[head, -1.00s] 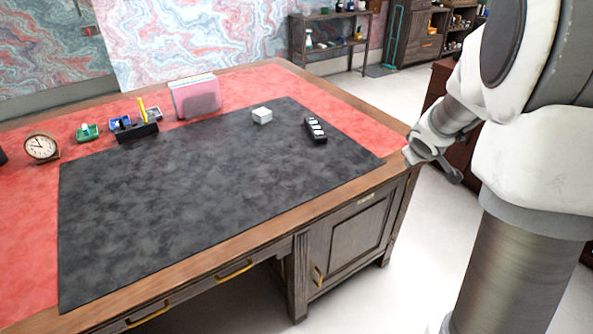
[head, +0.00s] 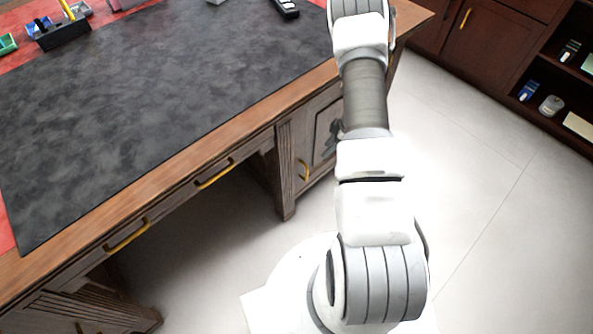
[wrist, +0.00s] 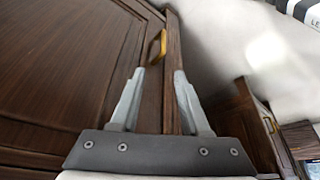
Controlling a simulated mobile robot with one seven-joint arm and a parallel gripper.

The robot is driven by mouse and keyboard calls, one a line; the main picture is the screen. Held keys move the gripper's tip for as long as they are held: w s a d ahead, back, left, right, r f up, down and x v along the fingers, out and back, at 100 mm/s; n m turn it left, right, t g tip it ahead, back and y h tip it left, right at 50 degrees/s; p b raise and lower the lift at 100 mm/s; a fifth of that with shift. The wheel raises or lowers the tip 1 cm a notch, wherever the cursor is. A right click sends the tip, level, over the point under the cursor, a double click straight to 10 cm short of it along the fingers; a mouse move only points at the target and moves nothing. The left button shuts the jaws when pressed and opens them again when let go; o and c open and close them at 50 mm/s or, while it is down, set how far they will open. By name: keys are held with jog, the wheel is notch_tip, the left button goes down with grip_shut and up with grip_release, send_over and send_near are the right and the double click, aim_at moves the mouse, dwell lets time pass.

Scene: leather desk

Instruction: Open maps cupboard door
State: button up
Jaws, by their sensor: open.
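The cupboard door (head: 304,135) is a dark wood panel under the desk's right end, partly hidden behind my arm. It looks closed. My gripper (wrist: 160,74) is open and empty. The handle appears just beyond the fingertips, in line with the gap between them, and not gripped. No label is readable. A dark shape beside my arm in the head view is unclear.
The desk (head: 150,190) has drawers with brass handles (head: 126,235) left of the cupboard. A wood post (head: 284,165) stands beside the door. The pale floor (head: 470,180) is open to the right, with a dark cabinet (head: 480,40) beyond.

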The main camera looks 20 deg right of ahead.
jog(key=f, duration=0.1)
jog(key=b, duration=0.6)
send_near(306, 179)
jog(key=w+f, duration=0.1)
jog(key=w+a+f, duration=0.1)
jog(key=f, duration=0.1)
jog(key=w+a+f, duration=0.1)
jog(key=f, duration=0.1)
jog(key=shift+a, duration=0.25)
grip_shut()
dwell(0.7)
